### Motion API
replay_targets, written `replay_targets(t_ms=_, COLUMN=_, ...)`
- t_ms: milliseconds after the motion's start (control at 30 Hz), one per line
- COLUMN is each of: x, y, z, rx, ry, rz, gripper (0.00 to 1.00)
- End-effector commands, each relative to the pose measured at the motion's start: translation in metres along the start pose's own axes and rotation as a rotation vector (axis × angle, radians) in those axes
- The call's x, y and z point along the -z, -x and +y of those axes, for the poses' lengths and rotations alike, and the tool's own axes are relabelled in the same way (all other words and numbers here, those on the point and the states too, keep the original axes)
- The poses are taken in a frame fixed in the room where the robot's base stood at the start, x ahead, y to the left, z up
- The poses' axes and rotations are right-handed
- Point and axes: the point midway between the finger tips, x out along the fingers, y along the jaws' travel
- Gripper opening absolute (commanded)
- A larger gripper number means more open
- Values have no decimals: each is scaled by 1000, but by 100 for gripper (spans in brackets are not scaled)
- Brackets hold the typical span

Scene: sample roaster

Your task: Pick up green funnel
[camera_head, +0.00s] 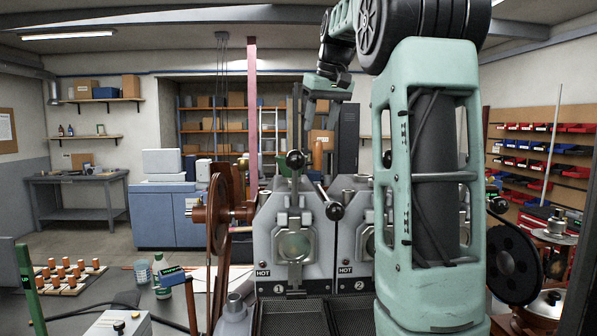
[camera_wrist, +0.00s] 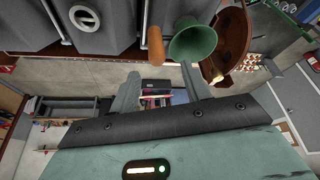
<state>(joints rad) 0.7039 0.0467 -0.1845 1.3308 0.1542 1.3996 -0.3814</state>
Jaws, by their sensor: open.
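The green funnel (camera_wrist: 192,42) shows in the wrist view with its wide mouth toward the lower part of the picture. It lies above and slightly right of my gripper (camera_wrist: 158,78), just past the right fingertip. Nothing is between the fingers, which are spread apart. In the head view my gripper (camera_head: 325,98) hangs high over the roaster.
A tan wooden cylinder (camera_wrist: 156,45) is just left of the funnel, and a brown rounded bowl-like part (camera_wrist: 232,42) is just right of it. The two-unit roaster (camera_head: 293,222) stands below my arm. A green-labelled bottle (camera_head: 162,279) and a cup rack (camera_head: 68,275) are at left.

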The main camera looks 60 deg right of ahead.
Motion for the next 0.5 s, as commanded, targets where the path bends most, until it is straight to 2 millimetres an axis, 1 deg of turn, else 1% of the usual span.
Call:
replay_targets(t_ms=167, x=0, y=-11, z=1, rx=1, ry=-1, rz=-3, gripper=47)
replay_targets(t_ms=400, x=-1, y=-45, z=4, rx=1, ry=-1, rz=-4, gripper=47)
replay_targets(t_ms=500, x=-2, y=-53, z=4, rx=1, ry=-1, rz=-2, gripper=47)
